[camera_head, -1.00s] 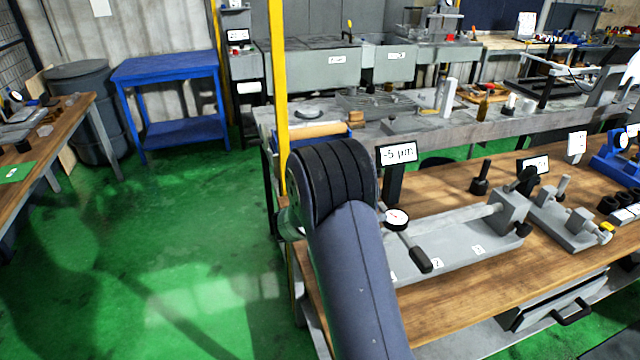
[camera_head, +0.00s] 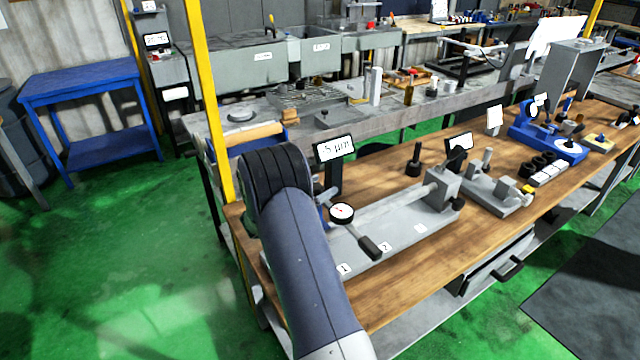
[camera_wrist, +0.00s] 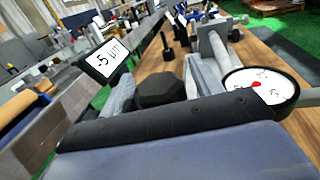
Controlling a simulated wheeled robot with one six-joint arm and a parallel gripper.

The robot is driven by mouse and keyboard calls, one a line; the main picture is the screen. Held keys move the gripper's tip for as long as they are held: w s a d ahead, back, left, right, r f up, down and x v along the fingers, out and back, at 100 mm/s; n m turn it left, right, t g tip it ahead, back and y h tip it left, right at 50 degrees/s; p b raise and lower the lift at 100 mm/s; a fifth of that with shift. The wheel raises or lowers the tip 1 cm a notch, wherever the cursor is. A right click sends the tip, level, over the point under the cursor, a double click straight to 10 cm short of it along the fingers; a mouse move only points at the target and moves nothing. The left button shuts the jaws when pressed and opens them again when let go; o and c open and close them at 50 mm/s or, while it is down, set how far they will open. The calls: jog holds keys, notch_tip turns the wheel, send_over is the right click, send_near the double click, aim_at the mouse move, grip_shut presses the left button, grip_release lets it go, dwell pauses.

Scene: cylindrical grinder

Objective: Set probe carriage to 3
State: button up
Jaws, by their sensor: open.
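The probe carriage has a round white dial gauge (camera_head: 341,213) and a black handle (camera_head: 370,248). It sits toward the near left end of a grey bench fixture (camera_head: 405,238). Marks 1 (camera_head: 343,268), 2 (camera_head: 385,247) and a third, unreadable plate (camera_head: 420,228) run along its front. The handle's end lies between marks 1 and 2. A display (camera_head: 335,148) reads -5 µm.
The fixture stands on a wooden bench (camera_head: 400,290) with a drawer (camera_head: 490,268) below. A black upright post (camera_head: 413,160), a second grey fixture (camera_head: 490,190) and a blue instrument (camera_head: 545,130) stand farther right. A yellow pole (camera_head: 207,100) rises behind my arm. Green floor is clear at left.

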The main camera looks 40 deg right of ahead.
jog(key=shift+d, duration=0.2)
grip_shut()
jog(key=shift+d, duration=0.1)
dwell(0.5)
